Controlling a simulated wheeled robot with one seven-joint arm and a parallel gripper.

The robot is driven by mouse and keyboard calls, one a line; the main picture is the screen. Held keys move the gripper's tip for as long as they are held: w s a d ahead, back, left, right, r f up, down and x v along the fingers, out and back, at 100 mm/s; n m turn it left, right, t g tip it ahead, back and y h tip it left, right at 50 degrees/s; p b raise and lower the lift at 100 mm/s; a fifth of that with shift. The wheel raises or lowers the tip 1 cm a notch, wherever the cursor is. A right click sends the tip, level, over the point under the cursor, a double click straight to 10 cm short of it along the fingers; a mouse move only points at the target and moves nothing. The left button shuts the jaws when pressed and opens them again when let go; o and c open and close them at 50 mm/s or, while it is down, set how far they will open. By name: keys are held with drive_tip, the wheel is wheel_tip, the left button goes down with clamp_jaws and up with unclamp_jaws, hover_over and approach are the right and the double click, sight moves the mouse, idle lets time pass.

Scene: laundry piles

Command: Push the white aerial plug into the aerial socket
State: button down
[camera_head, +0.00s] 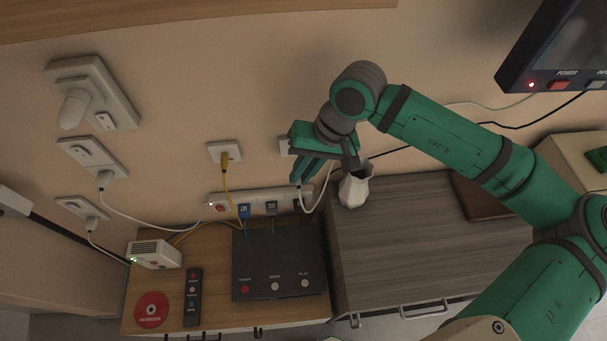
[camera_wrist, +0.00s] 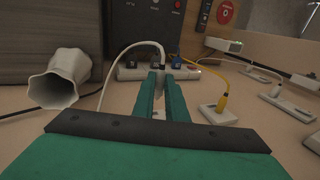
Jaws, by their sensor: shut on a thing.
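My gripper (camera_head: 302,181) reaches down along the wall, left of the white vase. In the wrist view its two green fingers (camera_wrist: 160,78) are close together, shut on the white aerial plug (camera_wrist: 160,65) at their tips. The plug is mostly hidden by the fingers. A white lead (camera_wrist: 124,55) curves away from it, and the lead also shows as a loop in the head view (camera_head: 322,195). A white wall plate (camera_head: 284,146), likely the aerial socket, is partly covered by my gripper. The plug is apart from this plate, close to the power strip.
A power strip (camera_head: 258,203) with several plugs runs along the wall below. A wall plate with a yellow plug (camera_head: 226,154) is to the left. The white vase (camera_head: 355,188) stands close on the right, on the grey cabinet (camera_head: 420,235). A black box (camera_head: 278,264) sits in front.

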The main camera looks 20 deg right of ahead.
drive_tip(key=shift+w+d, duration=0.25)
drive_tip(key=shift+w, duration=0.75)
drive_tip(key=shift+w+d, duration=0.25)
drive_tip(key=shift+w, duration=0.7)
drive_tip(key=shift+w, duration=0.15)
drive_tip(key=shift+w+d, duration=0.15)
drive_tip(key=shift+w, duration=0.05)
drive_tip(key=shift+w+d, duration=0.15)
drive_tip(key=shift+w, duration=0.45)
idle(0.9)
drive_tip(key=shift+w+d+r, duration=0.1)
drive_tip(key=shift+w+r, duration=0.05)
drive_tip(key=shift+w, duration=0.2)
idle(0.5)
drive_tip(key=shift+s, duration=0.25)
idle(0.8)
drive_tip(key=c, duration=1.7)
unclamp_jaws()
drive_tip(key=shift+s, duration=0.2)
